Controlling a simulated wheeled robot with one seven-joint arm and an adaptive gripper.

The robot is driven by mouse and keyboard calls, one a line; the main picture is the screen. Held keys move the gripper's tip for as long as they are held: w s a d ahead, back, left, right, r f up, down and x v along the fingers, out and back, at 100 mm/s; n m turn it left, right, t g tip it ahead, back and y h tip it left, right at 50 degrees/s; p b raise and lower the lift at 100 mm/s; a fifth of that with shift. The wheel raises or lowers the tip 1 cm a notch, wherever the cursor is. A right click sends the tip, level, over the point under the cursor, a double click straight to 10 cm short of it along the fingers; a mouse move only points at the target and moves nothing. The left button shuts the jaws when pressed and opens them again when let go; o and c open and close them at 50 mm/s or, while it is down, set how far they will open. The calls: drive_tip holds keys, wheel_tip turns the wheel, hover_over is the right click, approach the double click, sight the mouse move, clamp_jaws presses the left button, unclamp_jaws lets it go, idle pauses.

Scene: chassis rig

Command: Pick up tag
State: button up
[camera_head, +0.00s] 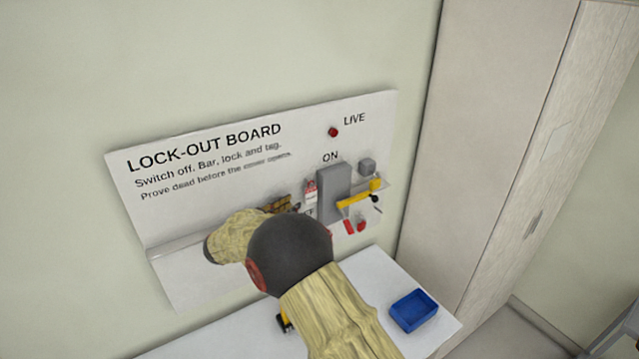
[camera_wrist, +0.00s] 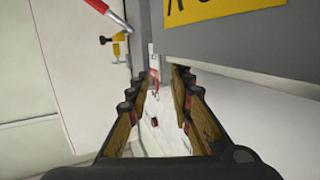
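A small white and red tag (camera_head: 310,192) hangs on the lock-out board, just left of the grey switch box. In the wrist view, a narrow white and red piece (camera_wrist: 154,62), apparently the tag seen nearly edge-on, shows just beyond the fingertips. My gripper (camera_head: 284,204) reaches in from the left of the tag in the head view. In the wrist view my gripper (camera_wrist: 161,90) is open, its two brown fingers apart. No object is clearly held between them. My arm hides part of the board in the head view.
The board (camera_head: 200,210) carries the grey switch box (camera_head: 333,195), a yellow bar (camera_head: 360,194), a red padlock-like item (camera_head: 361,226) and a red lamp (camera_head: 333,132). A blue tray (camera_head: 413,310) stands on the white table (camera_head: 375,268) below. A tall cabinet (camera_head: 500,130) stands right.

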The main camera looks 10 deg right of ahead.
sight(308, 196)
drive_tip(key=shift+x, duration=1.2)
drive_tip(key=p+x, duration=0.1)
drive_tip(key=x, duration=0.2)
drive_tip(key=p+x, duration=0.1)
drive_tip(key=x, duration=0.1)
drive_tip(key=shift+d+r, duration=0.15)
drive_tip(key=shift+d, duration=0.35)
drive_tip(key=shift+a, duration=0.1)
drive_tip(key=shift+c, duration=1.3)
clamp_jaws()
